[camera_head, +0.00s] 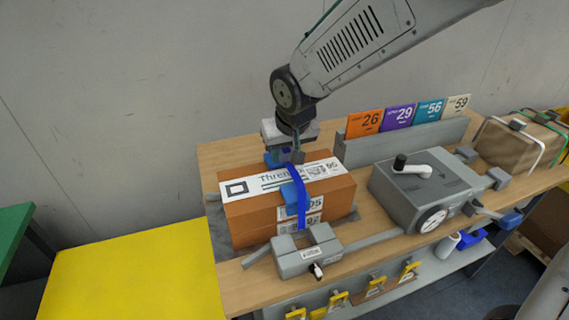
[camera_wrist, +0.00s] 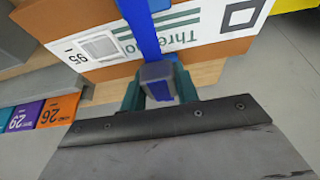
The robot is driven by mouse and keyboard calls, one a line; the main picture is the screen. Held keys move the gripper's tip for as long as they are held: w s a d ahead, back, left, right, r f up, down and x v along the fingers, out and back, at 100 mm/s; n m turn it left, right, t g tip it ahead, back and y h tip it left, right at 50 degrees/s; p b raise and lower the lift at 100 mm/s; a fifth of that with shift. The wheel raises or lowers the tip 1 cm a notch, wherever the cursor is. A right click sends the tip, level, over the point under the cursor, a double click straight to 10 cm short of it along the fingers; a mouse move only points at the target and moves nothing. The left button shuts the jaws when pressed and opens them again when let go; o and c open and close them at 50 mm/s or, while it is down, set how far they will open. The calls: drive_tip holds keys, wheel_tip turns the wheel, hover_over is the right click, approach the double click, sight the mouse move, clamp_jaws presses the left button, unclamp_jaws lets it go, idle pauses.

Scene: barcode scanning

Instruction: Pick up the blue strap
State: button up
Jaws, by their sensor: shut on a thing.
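The blue strap (camera_head: 302,200) runs over the top and down the front of an orange-brown cardboard box (camera_head: 262,222) with a white label. In the wrist view the strap (camera_wrist: 146,32) runs from the top edge down to my gripper (camera_wrist: 158,84). My gripper also shows in the head view (camera_head: 285,157), at the box's back top edge. Its jaws are shut on a grey block with a blue face at the strap's end. The underside of the box is hidden.
A grey device with a crank (camera_head: 425,190) stands to the right of the box. A grey clamp (camera_head: 305,252) sits in front. Numbered cards (camera_head: 365,123) stand behind, and a brown parcel (camera_head: 520,140) lies far right. A yellow surface (camera_head: 130,275) is at left.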

wheel_tip(320, 180, up, 13)
drive_tip(key=shift+r, duration=0.2)
idle(0.7)
